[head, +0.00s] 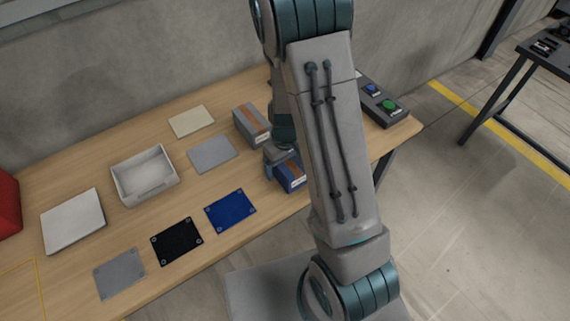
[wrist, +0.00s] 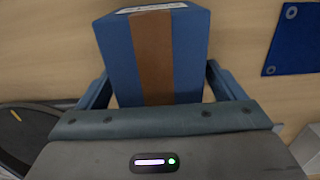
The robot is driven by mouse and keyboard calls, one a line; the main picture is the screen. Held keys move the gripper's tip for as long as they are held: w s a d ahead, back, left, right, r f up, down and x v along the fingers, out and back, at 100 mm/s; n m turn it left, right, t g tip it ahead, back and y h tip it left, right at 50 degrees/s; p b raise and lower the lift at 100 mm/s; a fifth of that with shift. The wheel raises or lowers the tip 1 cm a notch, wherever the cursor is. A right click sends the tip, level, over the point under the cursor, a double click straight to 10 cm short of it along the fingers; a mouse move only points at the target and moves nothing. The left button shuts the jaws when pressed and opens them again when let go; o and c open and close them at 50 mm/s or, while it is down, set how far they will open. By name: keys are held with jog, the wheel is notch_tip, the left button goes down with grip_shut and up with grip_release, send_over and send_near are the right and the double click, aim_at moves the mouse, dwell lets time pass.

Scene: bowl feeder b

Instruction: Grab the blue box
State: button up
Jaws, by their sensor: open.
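The blue box (head: 291,181) stands on the wooden table near its front edge, partly hidden by my arm in the head view. In the wrist view the blue box (wrist: 190,50) has a brown stripe down its middle and a white label on its far edge. My gripper (wrist: 158,92) is open, with one finger on each side of the box. A narrow gap shows at the right finger; I cannot tell whether the left finger touches. In the head view my gripper (head: 277,160) is at the box, mostly covered by my arm.
A grey box (head: 251,125) with a brown stripe stands just behind. A blue plate (head: 231,209), black plate (head: 177,240) and grey plates lie to the left. A white open tray (head: 144,197) is farther left. A button panel (head: 382,105) sits at the table's right end.

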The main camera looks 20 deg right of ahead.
jog(key=shift+f, duration=0.5)
jog(key=c, duration=1.5)
jog(key=shift+r, duration=0.1)
